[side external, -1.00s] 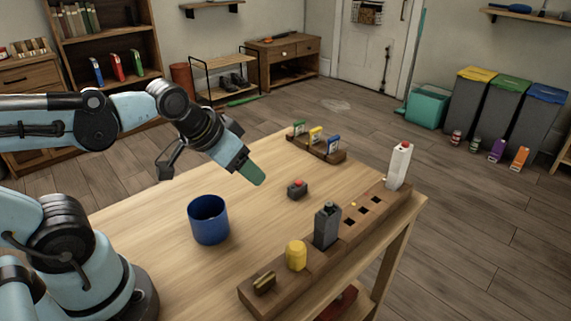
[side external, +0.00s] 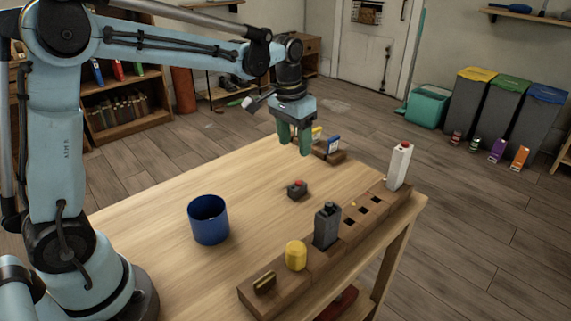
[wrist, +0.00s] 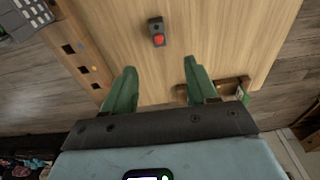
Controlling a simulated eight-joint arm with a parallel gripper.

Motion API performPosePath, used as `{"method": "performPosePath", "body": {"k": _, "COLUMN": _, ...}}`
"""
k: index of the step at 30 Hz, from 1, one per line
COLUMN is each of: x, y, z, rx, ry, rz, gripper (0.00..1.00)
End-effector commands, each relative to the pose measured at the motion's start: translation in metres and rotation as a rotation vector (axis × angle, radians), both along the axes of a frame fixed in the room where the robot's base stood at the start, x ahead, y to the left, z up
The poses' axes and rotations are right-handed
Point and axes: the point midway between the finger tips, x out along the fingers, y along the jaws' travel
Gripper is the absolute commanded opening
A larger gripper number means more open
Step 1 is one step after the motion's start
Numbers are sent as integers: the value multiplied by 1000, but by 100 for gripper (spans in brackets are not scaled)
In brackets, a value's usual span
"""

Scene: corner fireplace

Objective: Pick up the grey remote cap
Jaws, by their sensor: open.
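A dark grey remote-like block (side external: 327,228) stands upright in the long wooden holder (side external: 276,286); in the wrist view a grey remote with several buttons (wrist: 22,16) shows at the top left corner. A small dark grey box with a red button (side external: 297,190) lies on the table and shows in the wrist view (wrist: 156,27). I cannot tell which of these the cap belongs to. My gripper (side external: 295,147), with green fingers, is open and empty, pointing down above the far part of the table. The small box lies beyond the fingertips (wrist: 160,68) in the wrist view.
A blue cup (side external: 208,222) stands on the near left of the table. A yellow piece (side external: 296,255), a brass piece (side external: 264,282) and a white bottle (side external: 399,166) sit in the holder. A small rack with cards (side external: 331,153) is behind my gripper.

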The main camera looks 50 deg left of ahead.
Motion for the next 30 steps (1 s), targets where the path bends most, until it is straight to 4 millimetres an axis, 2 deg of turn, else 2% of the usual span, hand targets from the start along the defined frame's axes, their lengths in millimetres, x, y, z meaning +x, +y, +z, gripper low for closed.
{"method": "performPosePath", "body": {"k": 5, "x": 3, "y": 0, "z": -19, "rx": 0, "ry": 5, "rz": 0, "gripper": 57}}
{"method": "performPosePath", "body": {"k": 12, "x": 8, "y": 0, "z": -56, "rx": 0, "ry": 3, "rz": 0, "gripper": 57}}
{"method": "performPosePath", "body": {"k": 20, "x": 9, "y": 0, "z": -73, "rx": 0, "ry": 3, "rz": 0, "gripper": 57}}
{"method": "performPosePath", "body": {"k": 30, "x": 9, "y": -2, "z": -115, "rx": 0, "ry": 3, "rz": -1, "gripper": 57}}
